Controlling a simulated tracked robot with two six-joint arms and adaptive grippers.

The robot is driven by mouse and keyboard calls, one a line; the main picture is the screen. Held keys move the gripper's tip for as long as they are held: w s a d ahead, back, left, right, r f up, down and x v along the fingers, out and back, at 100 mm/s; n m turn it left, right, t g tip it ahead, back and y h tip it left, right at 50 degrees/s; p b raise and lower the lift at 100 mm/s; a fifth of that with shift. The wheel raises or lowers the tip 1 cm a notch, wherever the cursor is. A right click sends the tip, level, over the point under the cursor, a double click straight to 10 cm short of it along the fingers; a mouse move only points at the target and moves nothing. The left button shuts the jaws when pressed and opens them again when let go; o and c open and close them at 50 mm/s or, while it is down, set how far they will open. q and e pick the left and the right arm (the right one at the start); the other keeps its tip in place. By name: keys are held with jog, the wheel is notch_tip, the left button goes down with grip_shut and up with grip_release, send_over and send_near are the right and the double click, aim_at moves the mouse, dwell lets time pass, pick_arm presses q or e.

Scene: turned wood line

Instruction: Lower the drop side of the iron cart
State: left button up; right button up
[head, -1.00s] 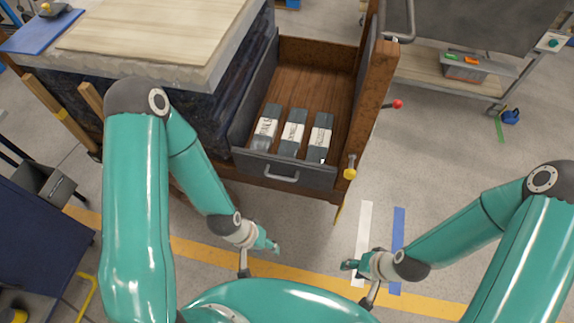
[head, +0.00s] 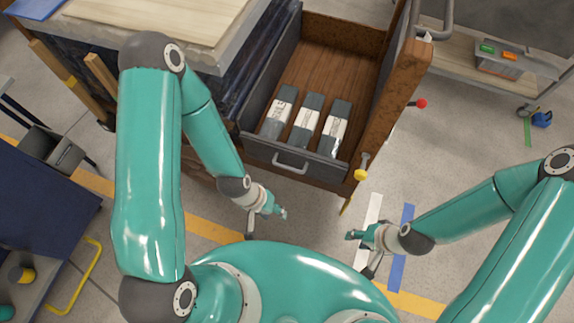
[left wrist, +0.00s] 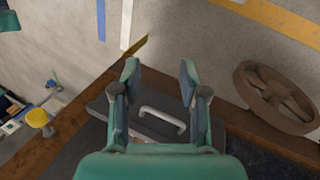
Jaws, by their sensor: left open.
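The rust-brown cart (head: 397,105) stands ahead of me with a wooden floor. Its near side is a dark grey panel (head: 258,150) with a pale bar handle (head: 291,163); it looks raised. A yellow knob (head: 361,174) sits at the right front corner, and a red-tipped lever (head: 420,103) sticks out on the right. My left gripper (head: 281,212) is open and empty, in front of the panel and apart from it. In the left wrist view its fingers (left wrist: 160,70) frame the handle (left wrist: 162,120) from above. My right gripper (head: 352,235) is right of it; its opening is too small to judge.
Several dark boxes (head: 308,120) with pale labels lie in the cart. A wood-topped bench (head: 150,30) stands close on the left. A wheeled shelf (head: 465,60) is at upper right. A rusty wheel (left wrist: 275,97) shows in the wrist view.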

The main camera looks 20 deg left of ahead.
pick_arm(q)
jog(key=shift+o, duration=1.1)
jog(key=shift+f, duration=0.2)
pick_arm(e)
jog(key=m+t+y+b, duration=0.5)
jog(key=m+y+b, duration=0.45)
jog(key=b, duration=0.95)
send_near(288, 167)
jog(key=shift+n+y, duration=0.45)
jog(key=shift+y, duration=0.1)
jog(key=x, duration=0.3)
jog(key=f+b+x, duration=0.1)
jog(key=x, duration=0.3)
jog(key=b+x, duration=0.1)
jog(key=x, duration=0.2)
jog(key=shift+w+f, duration=0.15)
jog(key=shift+f, duration=0.25)
pick_arm(q)
notch_tip(288, 167, down, 21)
jog(key=shift+r, duration=0.1)
pick_arm(e)
grip_shut()
